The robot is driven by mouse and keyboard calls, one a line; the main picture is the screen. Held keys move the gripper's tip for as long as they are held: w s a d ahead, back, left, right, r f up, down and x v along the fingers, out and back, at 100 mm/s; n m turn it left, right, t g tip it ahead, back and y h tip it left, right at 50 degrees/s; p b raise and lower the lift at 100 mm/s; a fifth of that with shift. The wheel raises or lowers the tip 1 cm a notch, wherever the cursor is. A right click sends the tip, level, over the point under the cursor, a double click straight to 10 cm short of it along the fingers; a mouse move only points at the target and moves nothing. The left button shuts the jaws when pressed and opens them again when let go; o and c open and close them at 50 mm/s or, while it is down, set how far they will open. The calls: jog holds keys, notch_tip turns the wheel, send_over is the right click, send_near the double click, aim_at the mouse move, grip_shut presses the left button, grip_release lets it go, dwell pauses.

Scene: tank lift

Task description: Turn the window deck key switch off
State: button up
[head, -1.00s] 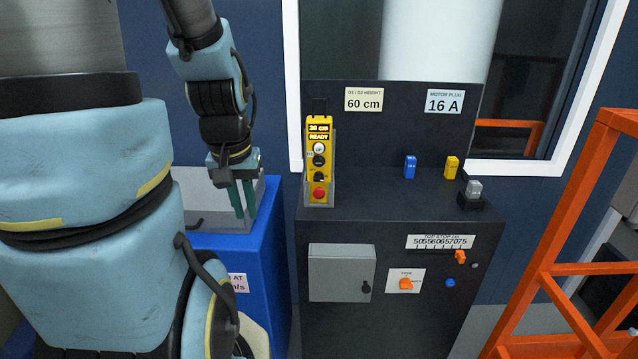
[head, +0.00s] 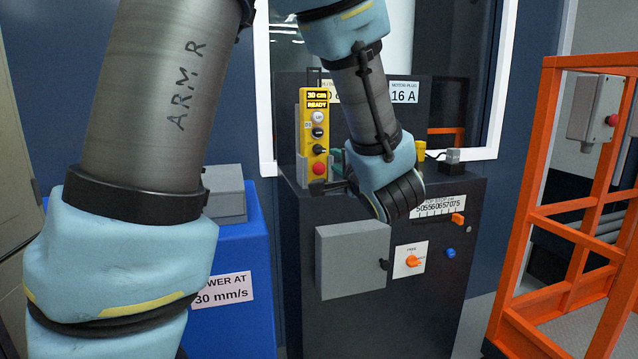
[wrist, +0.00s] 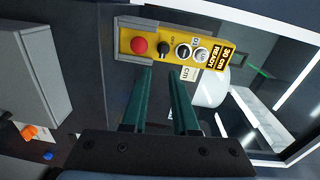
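The yellow control pendant (head: 312,135) stands on the dark console deck below the window; its display reads "30 cm READY". The black key switch (head: 320,149) is on it, just above the red button (head: 319,168). In the wrist view the key switch (wrist: 163,48) lies between the red button (wrist: 139,46) and a dark-centred button. My gripper (wrist: 160,74) is open and empty, its two green fingers pointing at the pendant near the key switch, apparently short of it. In the head view my wrist hides most of the gripper, right of the pendant.
The console (head: 440,280) carries a grey box (head: 352,262), an orange switch (head: 414,261) and a blue button (head: 450,253) on its front. A blue cabinet (head: 235,255) stands left, an orange frame (head: 540,150) right. A yellow plug (head: 420,150) sits on the deck.

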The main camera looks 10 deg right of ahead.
aim_at(320, 151)
jog(key=shift+y, duration=0.3)
jog(key=w, duration=0.3)
jog(key=w+a, duration=0.1)
jog(key=w, duration=0.2)
jog(key=w+b, duration=0.1)
jog(key=w, duration=0.2)
jog(key=shift+w+a, duration=0.25)
jog(key=shift+c, duration=0.2)
grip_shut()
